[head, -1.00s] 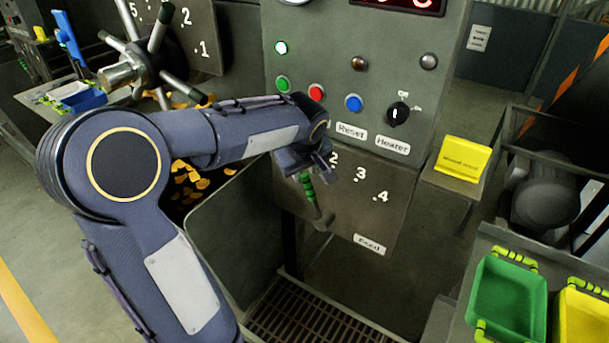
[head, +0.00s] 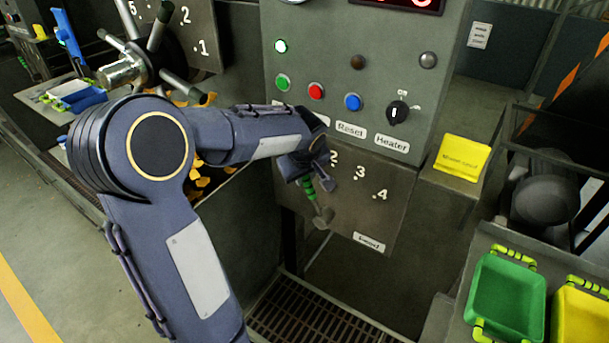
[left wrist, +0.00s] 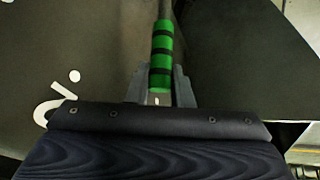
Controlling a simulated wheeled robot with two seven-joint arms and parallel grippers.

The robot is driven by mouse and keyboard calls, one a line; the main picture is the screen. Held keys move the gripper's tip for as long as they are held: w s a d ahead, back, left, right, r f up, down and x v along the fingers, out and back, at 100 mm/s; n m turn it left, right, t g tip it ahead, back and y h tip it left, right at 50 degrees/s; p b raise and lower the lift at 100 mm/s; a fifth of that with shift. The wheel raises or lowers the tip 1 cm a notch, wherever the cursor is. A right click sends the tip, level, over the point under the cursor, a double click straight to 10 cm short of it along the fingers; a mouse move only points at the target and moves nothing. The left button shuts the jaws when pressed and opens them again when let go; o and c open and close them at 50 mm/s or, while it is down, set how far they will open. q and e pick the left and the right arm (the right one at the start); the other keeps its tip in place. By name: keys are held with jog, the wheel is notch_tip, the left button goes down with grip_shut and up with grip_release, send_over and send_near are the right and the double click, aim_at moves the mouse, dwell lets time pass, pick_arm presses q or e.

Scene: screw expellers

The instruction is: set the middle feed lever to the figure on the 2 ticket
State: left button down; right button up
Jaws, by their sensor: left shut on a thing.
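The feed lever (head: 310,189) has a green and black banded grip and a grey pivot end. It slants up and left from its pivot, below the figures 2, 3 and 4 on the feed plate (head: 345,205). My left gripper (head: 311,177) is at the upper end of the lever. In the left wrist view, the lever's green grip (left wrist: 160,50) runs between the fingers of my left gripper (left wrist: 159,90), which is shut on it. A white figure and dot lie left of the lever there. I cannot make out a ticket bearing a 2. My right gripper is not in view.
Above the plate are lamps, coloured buttons and a black Heater knob (head: 397,112). A yellow sign (head: 461,157) stands at right; its text is too small to read. Green (head: 507,298) and yellow (head: 585,318) trays are lower right. A spoked handwheel (head: 122,70) is upper left.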

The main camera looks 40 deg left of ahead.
pick_arm(q)
jog(key=d+y+b, duration=0.1)
jog(key=b, duration=0.1)
jog(key=d+y+b, duration=0.1)
jog(key=d+b, duration=0.1)
jog(key=b, duration=0.1)
jog(key=d+y+b, duration=0.1)
jog(key=b, duration=0.1)
jog(key=shift+w+d+m+b, duration=0.25)
jog(key=shift+d+m+b, duration=0.05)
jog(key=shift+m+b, duration=0.1)
jog(key=shift+d+r+y+b, duration=0.4)
jog(key=shift+d+r+y, duration=0.05)
jog(key=shift+y, duration=0.25)
jog(key=c, duration=1.6)
grip_release()
jog(key=shift+o, duration=0.2)
jog(key=shift+r, duration=0.1)
jog(key=v, duration=0.7)
jog(key=shift+d+r, duration=0.25)
jog(key=shift+r, duration=0.05)
